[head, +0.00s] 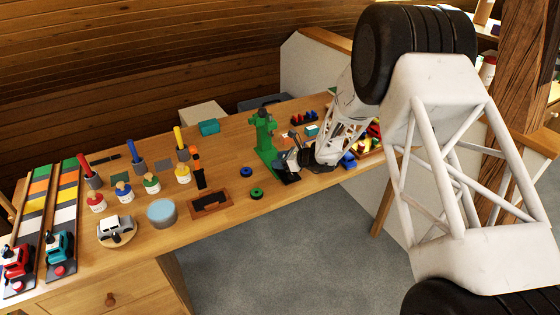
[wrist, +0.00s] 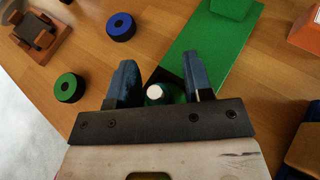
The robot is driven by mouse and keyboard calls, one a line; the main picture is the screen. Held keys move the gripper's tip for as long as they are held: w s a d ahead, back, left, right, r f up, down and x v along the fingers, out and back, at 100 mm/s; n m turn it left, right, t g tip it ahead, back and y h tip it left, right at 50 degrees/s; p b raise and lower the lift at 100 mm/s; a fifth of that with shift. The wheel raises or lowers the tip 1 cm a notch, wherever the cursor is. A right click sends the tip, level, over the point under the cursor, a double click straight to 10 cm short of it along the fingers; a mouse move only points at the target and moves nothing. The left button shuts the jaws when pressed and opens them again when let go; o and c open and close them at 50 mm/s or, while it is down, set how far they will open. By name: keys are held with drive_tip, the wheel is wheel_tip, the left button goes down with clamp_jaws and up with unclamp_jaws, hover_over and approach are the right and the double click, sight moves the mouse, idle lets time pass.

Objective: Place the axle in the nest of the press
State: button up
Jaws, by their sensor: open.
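The green press (head: 265,140) stands on the bench; its green base (wrist: 222,48) runs diagonally in the wrist view. My gripper (head: 290,165) is low at the front right of the press. In the wrist view my gripper (wrist: 160,72) is open, with a dark blue finger on each side. Between the fingers is a round white end with green around it (wrist: 155,92), seen end-on. It may be the axle in the press's nest, but I cannot tell whether it is seated. The fingers appear apart from it. My gripper hides much of the nest area in the head view.
A blue wheel (head: 246,171) and a green wheel (head: 257,193) lie in front of the press. A brown wooden tray (head: 211,202) is left of them. A blue-grey round tub (head: 162,213) and several paint pots stand further left. The bench's front edge is close.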

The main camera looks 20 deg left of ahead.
drive_tip(key=shift+r, duration=0.15)
drive_tip(key=v, duration=1.2)
idle(0.7)
drive_tip(key=s+d+r+n+g+h, duration=0.1)
drive_tip(key=s+d+r+n+h, duration=0.2)
drive_tip(key=s+d+r+n, duration=0.5)
drive_tip(key=s+d+r+n+g+h, duration=0.1)
drive_tip(key=s+d+r+n+h, duration=0.1)
drive_tip(key=s+d+r, duration=0.75)
drive_tip(key=s+d+r+n+t+h, duration=0.1)
drive_tip(key=s+d+r+n+h, duration=0.2)
drive_tip(key=s, duration=0.7)
drive_tip(key=s+d+r+n+t+h, duration=0.1)
drive_tip(key=s+d+r+n+h, duration=0.1)
drive_tip(key=s+d, duration=0.5)
drive_tip(key=s+d+r+n+t+h, duration=0.1)
drive_tip(key=s+d+r+n+h, duration=0.2)
drive_tip(key=s, duration=1)
drive_tip(key=d+r+n, duration=0.1)
drive_tip(key=d, duration=0.2)
drive_tip(key=shift+s+h, duration=0.25)
drive_tip(key=shift+h, duration=0.05)
